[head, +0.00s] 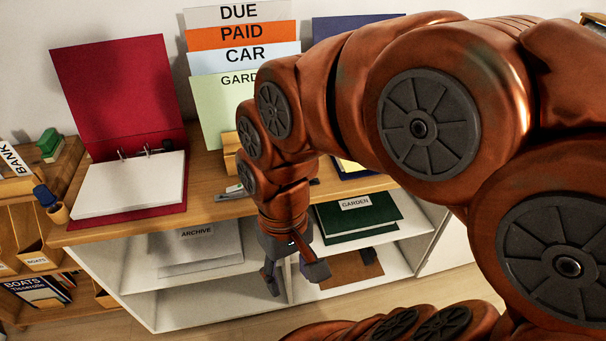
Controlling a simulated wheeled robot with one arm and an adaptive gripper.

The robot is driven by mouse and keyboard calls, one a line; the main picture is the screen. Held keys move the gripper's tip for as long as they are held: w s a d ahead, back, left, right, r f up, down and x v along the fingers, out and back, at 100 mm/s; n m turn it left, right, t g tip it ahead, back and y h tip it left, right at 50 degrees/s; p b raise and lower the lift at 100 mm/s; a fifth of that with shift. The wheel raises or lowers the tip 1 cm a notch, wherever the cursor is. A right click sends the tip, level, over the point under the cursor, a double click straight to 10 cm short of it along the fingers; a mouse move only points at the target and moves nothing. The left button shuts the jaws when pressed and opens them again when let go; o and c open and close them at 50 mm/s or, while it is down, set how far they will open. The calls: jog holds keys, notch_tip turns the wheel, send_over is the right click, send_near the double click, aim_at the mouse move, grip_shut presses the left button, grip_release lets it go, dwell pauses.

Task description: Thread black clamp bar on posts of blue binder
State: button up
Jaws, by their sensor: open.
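A dark blue panel (350,24), which looks like the raised cover of the blue binder, stands at the back behind my arm. A dark blue edge with yellow and white (355,169) shows on the wooden top below it. My arm hides most of this binder, and its posts are not visible. I cannot make out the black clamp bar for sure; a small grey and dark item (233,191) lies near the front edge, partly hidden by my arm. My gripper (293,275) hangs open and empty, pointing down in front of the shelves, below the top's level.
An open red binder (112,85) with white paper (130,185) and metal posts lies at left. Labelled divider cards (240,60) stand behind. Shelves below hold a grey archive folder (200,245) and a green garden binder (358,215). Wooden trays (30,190) stand far left.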

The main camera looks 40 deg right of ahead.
jog(key=w+r+m+y, duration=0.3)
jog(key=w+m, duration=0.2)
jog(key=w, duration=0.7)
jog(key=m+t+y+p, duration=0.3)
jog(key=m+t+y, duration=0.15)
jog(key=m, duration=1.25)
send_over(315, 180)
jog(key=shift+t, duration=0.45)
notch_tip(315, 180, down, 10)
jog(key=shift+r, duration=0.1)
jog(key=shift+f, duration=0.2)
jog(key=shift+p+x, duration=0.65)
jog(key=shift+x, duration=0.95)
jog(key=p+x, duration=0.1)
jog(key=x, duration=0.3)
jog(key=shift+s+f+p, duration=0.15)
jog(key=shift+f+p, duration=0.05)
jog(key=shift+p, duration=0.1)
grip_shut()
